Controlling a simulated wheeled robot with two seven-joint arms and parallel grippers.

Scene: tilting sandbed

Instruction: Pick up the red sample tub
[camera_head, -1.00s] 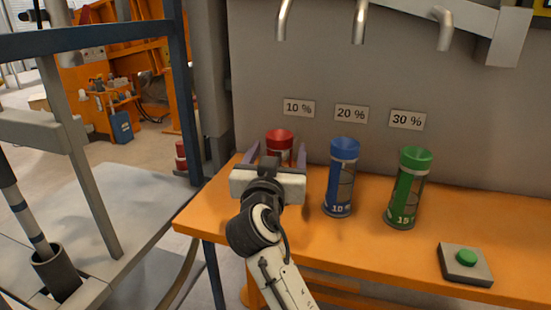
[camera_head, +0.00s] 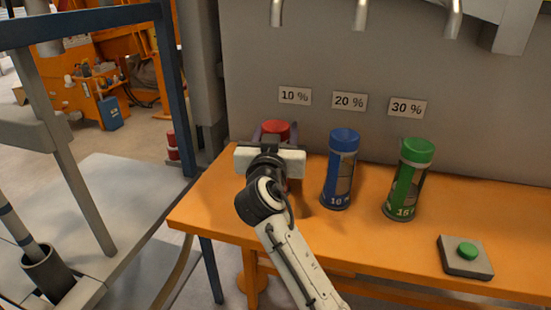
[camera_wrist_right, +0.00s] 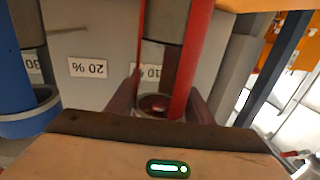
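The red sample tub (camera_head: 276,129) stands at the back left of the orange bench, below the 10 % sign. My right gripper (camera_head: 274,134) reaches it from the front, with one finger on each side, and hides most of its body. In the right wrist view the tub (camera_wrist_right: 192,65) stands between the two dark fingers (camera_wrist_right: 165,100), which appear closed against its sides. The tub looks upright and no lift off the bench shows. My left gripper is not in view.
A blue tub (camera_head: 340,170) and a green tub (camera_head: 409,180) stand to the right on the orange bench (camera_head: 330,238). A green push button box (camera_head: 466,257) is at the front right. Metal spouts (camera_head: 361,15) hang above, before a grey wall panel.

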